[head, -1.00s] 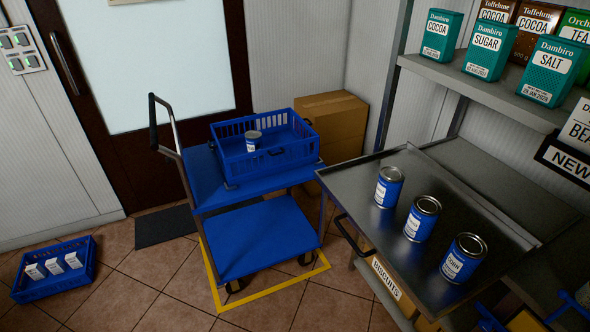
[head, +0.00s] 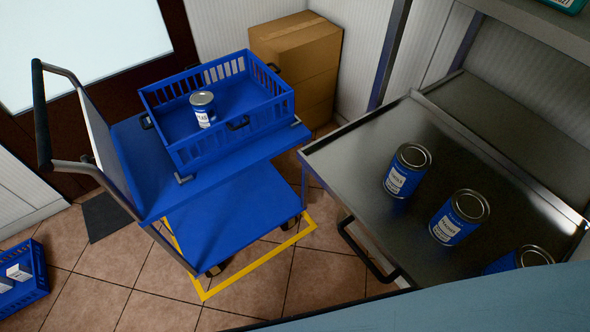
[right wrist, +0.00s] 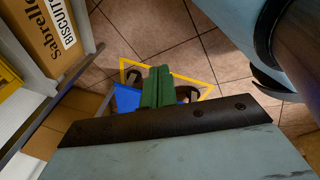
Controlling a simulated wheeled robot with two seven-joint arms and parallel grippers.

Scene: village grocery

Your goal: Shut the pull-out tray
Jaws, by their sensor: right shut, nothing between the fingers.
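The pull-out tray (head: 345,165) is a dark metal sheet on the shelf unit at the right of the head view. It stands out in front of the surface behind it. Its black bar handle (head: 362,248) is on the front edge. Blue cans (head: 407,170), (head: 459,217) stand upright on it, and a third (head: 519,260) is partly hidden by my arm. In the right wrist view my right gripper (right wrist: 159,72) has its green fingers together, empty, over the floor and apart from the shelf unit. The tray's handle cannot be made out there. My left gripper is out of view.
A blue trolley (head: 235,205) carrying a blue crate (head: 235,135) with one can stands left of the tray. Cardboard boxes (head: 295,55) are behind it. A biscuit box (right wrist: 42,35) sits on a shelf in the right wrist view. Another crate (head: 25,285) is on the floor.

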